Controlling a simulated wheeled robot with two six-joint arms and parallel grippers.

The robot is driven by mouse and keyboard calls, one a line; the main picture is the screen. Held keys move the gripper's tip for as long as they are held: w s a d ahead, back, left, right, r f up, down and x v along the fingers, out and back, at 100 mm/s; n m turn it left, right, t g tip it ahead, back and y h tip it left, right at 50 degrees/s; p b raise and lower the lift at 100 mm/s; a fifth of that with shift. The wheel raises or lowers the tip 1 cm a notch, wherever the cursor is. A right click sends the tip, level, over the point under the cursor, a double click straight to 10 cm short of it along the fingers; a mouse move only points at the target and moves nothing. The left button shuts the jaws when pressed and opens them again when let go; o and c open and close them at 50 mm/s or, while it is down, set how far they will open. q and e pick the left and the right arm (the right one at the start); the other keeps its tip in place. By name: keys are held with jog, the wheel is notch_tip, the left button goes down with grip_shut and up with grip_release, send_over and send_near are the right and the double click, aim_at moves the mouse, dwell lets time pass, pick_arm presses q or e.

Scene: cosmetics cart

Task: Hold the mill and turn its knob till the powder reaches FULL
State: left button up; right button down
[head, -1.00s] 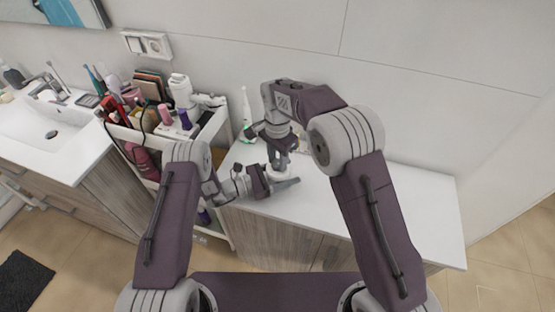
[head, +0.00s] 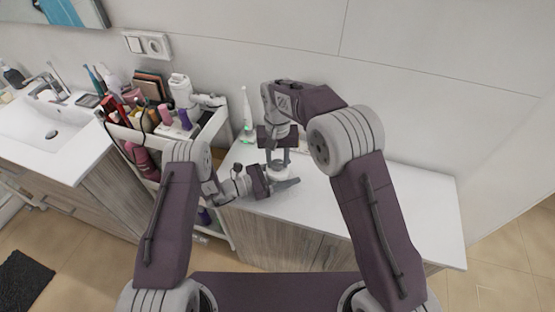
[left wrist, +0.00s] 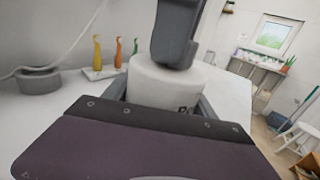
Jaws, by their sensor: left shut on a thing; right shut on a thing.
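The mill (head: 279,170) stands on the white counter (head: 370,205), a small white body mostly hidden by my grippers. In the left wrist view its white round body (left wrist: 160,84) fills the middle. My left gripper (head: 281,184) comes in from the left, low down, and is shut on the mill's body. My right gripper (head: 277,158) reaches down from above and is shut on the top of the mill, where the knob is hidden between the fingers. A dark grey finger (left wrist: 178,35) of it shows above the mill in the left wrist view. The powder level and FULL mark cannot be made out.
A white electric toothbrush (head: 246,108) stands behind the mill. A cart (head: 216,125) packed with cosmetics is at the left, beside the sink (head: 45,125). Coloured brush-like items (left wrist: 117,52) stand on a small tray in the left wrist view. The counter's right side is clear.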

aim_at(278, 163)
jog(key=n, duration=1.2)
jog(key=shift+n, duration=0.4)
dwell(0.3)
jog(key=c, duration=1)
grip_release()
notch_tip(278, 163, up, 12)
